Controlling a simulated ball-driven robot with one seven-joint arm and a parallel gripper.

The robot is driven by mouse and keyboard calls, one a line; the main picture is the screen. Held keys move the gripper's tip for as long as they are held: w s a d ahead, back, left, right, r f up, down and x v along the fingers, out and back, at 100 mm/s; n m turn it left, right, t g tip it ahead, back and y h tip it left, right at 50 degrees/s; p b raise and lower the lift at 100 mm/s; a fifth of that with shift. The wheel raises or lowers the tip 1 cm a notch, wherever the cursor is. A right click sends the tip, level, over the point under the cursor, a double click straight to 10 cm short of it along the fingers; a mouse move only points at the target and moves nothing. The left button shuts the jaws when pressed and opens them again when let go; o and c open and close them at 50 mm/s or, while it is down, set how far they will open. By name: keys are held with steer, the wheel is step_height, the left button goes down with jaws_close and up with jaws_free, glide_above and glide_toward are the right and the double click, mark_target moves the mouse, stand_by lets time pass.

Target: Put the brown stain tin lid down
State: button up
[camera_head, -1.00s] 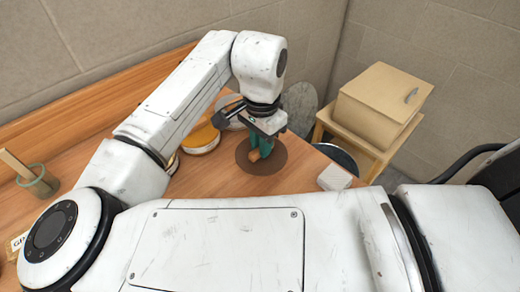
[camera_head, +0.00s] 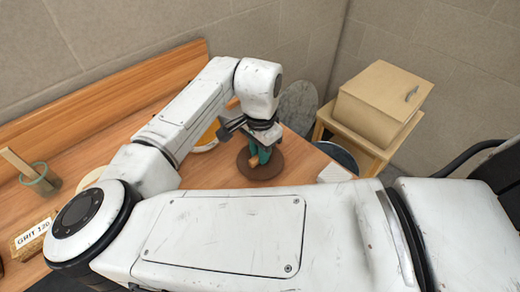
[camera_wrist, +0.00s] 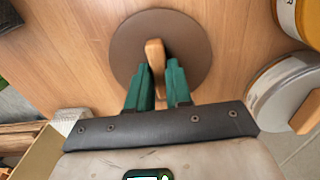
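The brown stain tin lid is a flat, round brown disc (camera_head: 272,172) with a short wooden handle (camera_wrist: 155,55) standing on it. In the wrist view the disc (camera_wrist: 195,40) lies just past my fingertips, face toward the camera. My gripper (camera_head: 258,155) has green fingers, which also show in the wrist view (camera_wrist: 160,85). They are closed around the wooden handle, one on each side. The lid is over the bench top (camera_head: 210,172) near its right end, roughly level. I cannot tell whether its underside touches the wood.
A yellow-topped tin (camera_head: 208,138) stands left of the lid, partly behind my arm. A white tin (camera_wrist: 282,90) shows at right in the wrist view. A white block (camera_head: 334,173) sits right of the lid. A sanding block marked GRIT 120 (camera_head: 32,240) and a jar (camera_head: 45,182) are far left.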

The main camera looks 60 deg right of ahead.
steer(key=o, duration=0.4)
steer(key=shift+r, duration=0.1)
step_height(320, 180, up, 12)
steer(key=shift+b, duration=0.3)
stand_by(0.6)
steer(key=shift+s, duration=0.1)
